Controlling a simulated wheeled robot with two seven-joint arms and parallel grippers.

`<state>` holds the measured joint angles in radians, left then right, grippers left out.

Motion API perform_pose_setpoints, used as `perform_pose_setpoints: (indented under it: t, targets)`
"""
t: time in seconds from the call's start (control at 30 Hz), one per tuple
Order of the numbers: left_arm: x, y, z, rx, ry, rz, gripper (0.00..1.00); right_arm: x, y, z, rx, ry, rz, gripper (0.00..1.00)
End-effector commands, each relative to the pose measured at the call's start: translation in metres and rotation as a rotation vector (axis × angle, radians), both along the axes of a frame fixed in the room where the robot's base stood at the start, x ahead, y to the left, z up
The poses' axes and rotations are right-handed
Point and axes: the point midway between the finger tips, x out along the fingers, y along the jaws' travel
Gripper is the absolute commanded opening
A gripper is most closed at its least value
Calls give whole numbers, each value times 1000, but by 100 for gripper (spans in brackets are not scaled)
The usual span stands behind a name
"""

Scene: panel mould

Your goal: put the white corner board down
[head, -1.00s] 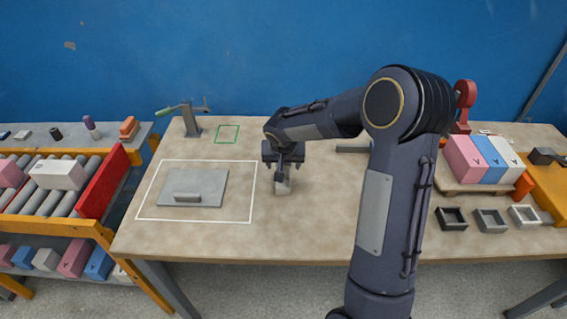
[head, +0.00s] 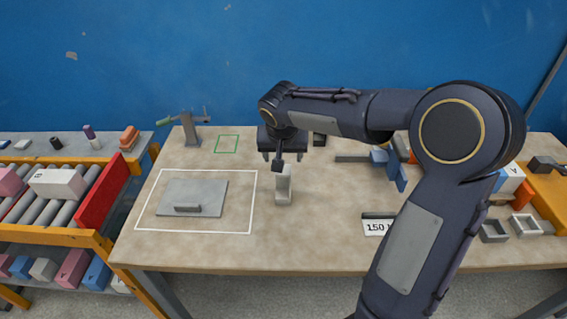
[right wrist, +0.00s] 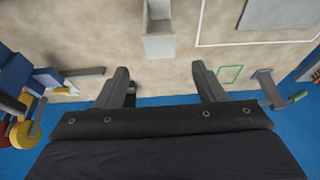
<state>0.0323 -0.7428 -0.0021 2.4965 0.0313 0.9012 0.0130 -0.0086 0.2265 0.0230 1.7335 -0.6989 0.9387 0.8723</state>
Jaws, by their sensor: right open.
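The white corner board (head: 284,188) stands on the table just right of the white-outlined rectangle. It looks like a small pale L-shaped piece, with an upright part and a low foot. It also shows at the top of the right wrist view (right wrist: 158,30). My right gripper (head: 280,158) is open and empty, behind and above the board. In the right wrist view its two fingers (right wrist: 161,76) are apart, with bare table between them and the board beyond their tips. My left gripper is not in view.
A grey plate with a handle (head: 192,197) lies inside the white outline (head: 250,215). A green-handled clamp (head: 190,130) and a small green outline (head: 227,144) are behind it. A label reading 150 (head: 376,227) is to the right. The table around the board is clear.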

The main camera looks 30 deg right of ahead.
Motion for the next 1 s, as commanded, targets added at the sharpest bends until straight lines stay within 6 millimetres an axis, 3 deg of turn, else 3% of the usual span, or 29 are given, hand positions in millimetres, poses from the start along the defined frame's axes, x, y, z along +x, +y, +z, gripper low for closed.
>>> perform_pose_setpoints:
  t: [0.07,0.17,0.27,0.4,0.5,0.6,0.77,1.0]
  targets:
    - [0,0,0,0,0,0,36,-6,1,6,5,-1,5,63]
    - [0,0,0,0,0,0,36,-30,4,14,35,2,35,63]
    - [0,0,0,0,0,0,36,-76,11,23,95,-4,101,63]
    - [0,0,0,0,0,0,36,-154,36,24,200,-37,232,63]
    - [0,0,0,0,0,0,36,-199,58,17,265,-82,322,63]
    - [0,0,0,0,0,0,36,-231,77,9,311,-130,395,63]
    - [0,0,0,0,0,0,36,-255,96,-1,348,-179,461,63]
    - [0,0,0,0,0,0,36,-258,100,-3,353,-185,475,63]
